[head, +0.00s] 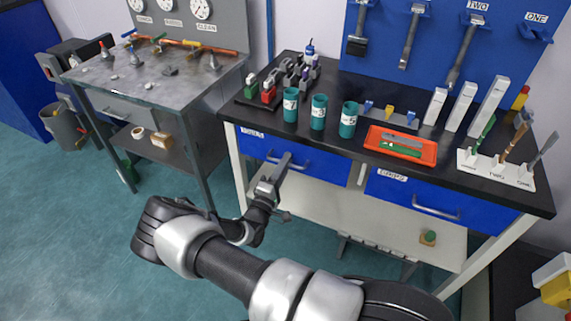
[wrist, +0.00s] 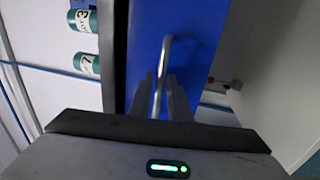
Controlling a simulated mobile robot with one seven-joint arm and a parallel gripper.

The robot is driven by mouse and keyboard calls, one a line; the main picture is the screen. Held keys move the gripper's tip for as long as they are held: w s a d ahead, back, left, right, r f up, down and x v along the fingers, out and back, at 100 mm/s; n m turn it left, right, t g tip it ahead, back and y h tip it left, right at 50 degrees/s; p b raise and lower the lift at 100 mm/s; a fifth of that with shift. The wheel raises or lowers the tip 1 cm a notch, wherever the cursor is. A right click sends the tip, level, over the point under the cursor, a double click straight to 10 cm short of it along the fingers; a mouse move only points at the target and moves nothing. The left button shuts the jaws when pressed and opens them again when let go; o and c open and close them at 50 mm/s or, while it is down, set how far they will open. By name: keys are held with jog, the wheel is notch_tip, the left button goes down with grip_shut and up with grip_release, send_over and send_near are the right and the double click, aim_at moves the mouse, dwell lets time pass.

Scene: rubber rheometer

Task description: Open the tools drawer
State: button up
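The tools drawer (head: 262,149) is the left blue drawer under the black bench top, with a small label at its upper left. Its front looks flush with the bench, so it appears closed. Its silver bar handle (head: 300,164) is partly hidden by my gripper (head: 284,166), which is at the drawer front. In the wrist view the handle (wrist: 165,55) runs between the two dark fingers of my gripper (wrist: 161,80), one on each side. The fingers look apart, with a narrow gap around the bar; firm contact is not visible.
A second blue drawer (head: 410,196) with a handle is to the right. Three teal cups (head: 318,112), an orange tray (head: 400,146) and tool stands are on the bench top (head: 450,167). A lower shelf (head: 370,223) lies below. A grey table (head: 150,85) stands to the left.

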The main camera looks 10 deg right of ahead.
grip_shut()
jog(key=r+p+v, duration=0.1)
jog(key=r+v, duration=0.1)
jog(key=v, duration=1.2)
jog(key=r+v, duration=0.3)
jog(key=v, duration=1.1)
jog(key=shift+s+a+r+p, duration=0.25)
jog(key=shift+s+a+p, duration=0.2)
jog(key=shift+s, duration=0.2)
grip_release()
jog(key=shift+a, duration=0.1)
